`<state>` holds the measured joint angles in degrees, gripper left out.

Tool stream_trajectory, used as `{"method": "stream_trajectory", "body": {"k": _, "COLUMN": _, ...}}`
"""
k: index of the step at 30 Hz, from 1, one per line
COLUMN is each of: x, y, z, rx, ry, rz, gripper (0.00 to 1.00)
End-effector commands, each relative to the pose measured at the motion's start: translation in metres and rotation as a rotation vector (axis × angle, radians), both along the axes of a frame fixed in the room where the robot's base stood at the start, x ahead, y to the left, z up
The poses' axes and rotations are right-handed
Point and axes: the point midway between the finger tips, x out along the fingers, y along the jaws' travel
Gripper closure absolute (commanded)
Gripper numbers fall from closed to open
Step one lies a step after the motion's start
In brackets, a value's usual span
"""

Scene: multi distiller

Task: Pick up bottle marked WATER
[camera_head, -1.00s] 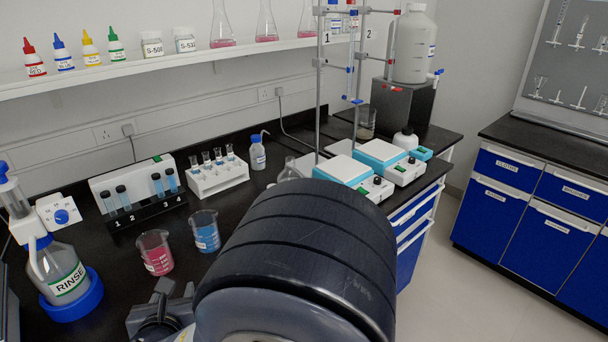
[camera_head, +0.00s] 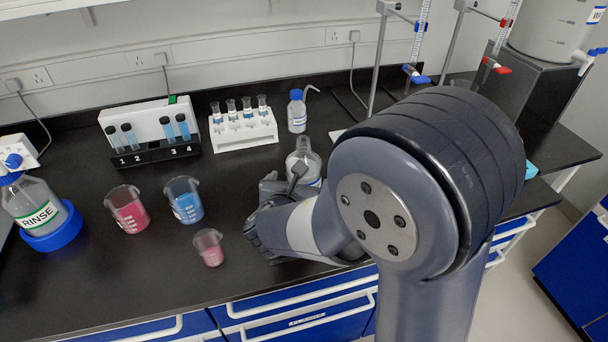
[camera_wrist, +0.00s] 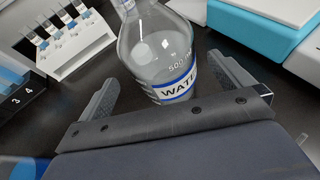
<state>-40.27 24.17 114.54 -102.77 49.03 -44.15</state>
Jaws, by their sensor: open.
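The clear glass bottle marked WATER (camera_wrist: 162,58), with a blue and white label, stands on the black bench in the wrist view. In the head view the bottle (camera_head: 304,158) is partly hidden behind my arm. My gripper (camera_wrist: 160,82) is open, with one finger on each side of the bottle's lower body.
A small pink beaker (camera_head: 209,247), a blue beaker (camera_head: 184,200) and a red beaker (camera_head: 127,210) stand left of my gripper. A white tube rack (camera_head: 243,131) and a wash bottle (camera_head: 297,112) stand behind. The RINSE bottle (camera_head: 38,212) is far left.

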Motion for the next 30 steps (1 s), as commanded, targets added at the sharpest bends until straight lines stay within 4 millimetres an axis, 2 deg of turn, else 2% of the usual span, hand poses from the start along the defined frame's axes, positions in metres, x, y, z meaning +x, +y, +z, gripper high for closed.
{"method": "stream_trajectory", "body": {"k": 4, "x": 0.006, "y": -0.003, "z": -0.002, "rx": -0.001, "ry": 0.001, "rz": -0.003, "gripper": 0.00}}
{"method": "stream_trajectory", "body": {"k": 13, "x": 0.043, "y": -0.014, "z": -0.016, "rx": 0.000, "ry": 0.000, "rz": -0.003, "gripper": 0.00}}
{"method": "stream_trajectory", "body": {"k": 22, "x": 0.047, "y": -0.014, "z": -0.018, "rx": 0.000, "ry": 0.000, "rz": 0.000, "gripper": 0.00}}
{"method": "stream_trajectory", "body": {"k": 30, "x": 0.047, "y": -0.014, "z": -0.018, "rx": 0.000, "ry": 0.000, "rz": 0.000, "gripper": 0.21}}
